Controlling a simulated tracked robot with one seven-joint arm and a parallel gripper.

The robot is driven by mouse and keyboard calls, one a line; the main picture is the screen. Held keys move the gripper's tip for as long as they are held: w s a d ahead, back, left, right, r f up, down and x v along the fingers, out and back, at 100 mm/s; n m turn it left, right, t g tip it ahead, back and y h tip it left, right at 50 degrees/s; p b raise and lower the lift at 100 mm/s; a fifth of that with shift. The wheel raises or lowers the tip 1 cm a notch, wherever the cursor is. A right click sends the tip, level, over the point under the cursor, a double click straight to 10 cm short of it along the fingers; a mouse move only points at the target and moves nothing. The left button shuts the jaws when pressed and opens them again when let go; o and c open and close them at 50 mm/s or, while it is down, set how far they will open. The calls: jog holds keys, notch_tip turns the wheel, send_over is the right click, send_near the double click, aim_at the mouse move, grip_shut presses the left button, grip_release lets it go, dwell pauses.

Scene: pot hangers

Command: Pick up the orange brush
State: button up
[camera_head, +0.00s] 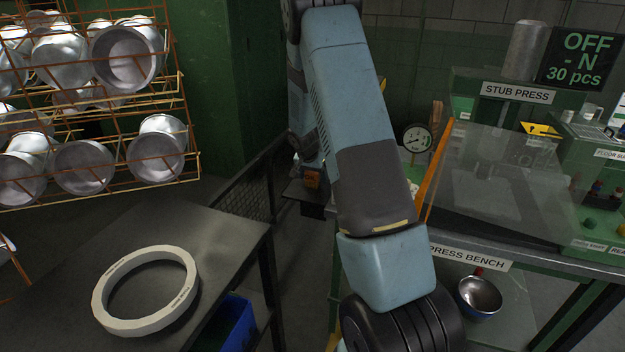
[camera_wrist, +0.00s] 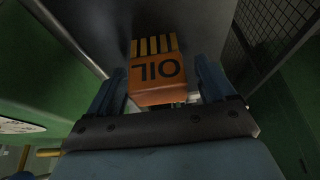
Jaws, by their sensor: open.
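In the wrist view, an orange block marked OIL (camera_wrist: 155,88), with a row of yellowish strips along its far edge, lies between the two blue fingers of my gripper (camera_wrist: 160,72). I take it for the orange brush. The fingers are open, with a gap on each side of the block; I cannot tell how far the tips reach down beside it.
The press bench (camera_head: 470,255) holds a clear slanted cover and a gauge (camera_head: 417,138). A dark mesh panel (camera_head: 245,190) stands left of the orange block. A dark table (camera_head: 225,228) with a white ring (camera_head: 101,298) is at lower left. A wire rack of pots (camera_head: 150,185) stands behind it.

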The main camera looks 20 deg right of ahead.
jog(key=shift+c, duration=0.5)
jog(key=c, duration=1)
jog(key=shift+r, duration=0.15)
jog(key=shift+r, duration=0.25)
notch_tip(320, 180, up, 3)
jog(key=shift+f, duration=0.2)
jog(key=s+a+r, duration=0.1)
jog(key=s+r, duration=0.2)
jog(key=s, duration=0.1)
jog(key=s+a+r, duration=0.1)
jog(key=s+r, duration=0.2)
jog(key=s, duration=0.2)
jog(key=s+a+r, duration=0.2)
jog(key=s+r, duration=0.1)
jog(key=s, duration=0.1)
jog(key=shift+s+a+r, duration=0.1)
jog(key=shift+s+r, duration=0.15)
jog(key=shift+r, duration=0.1)
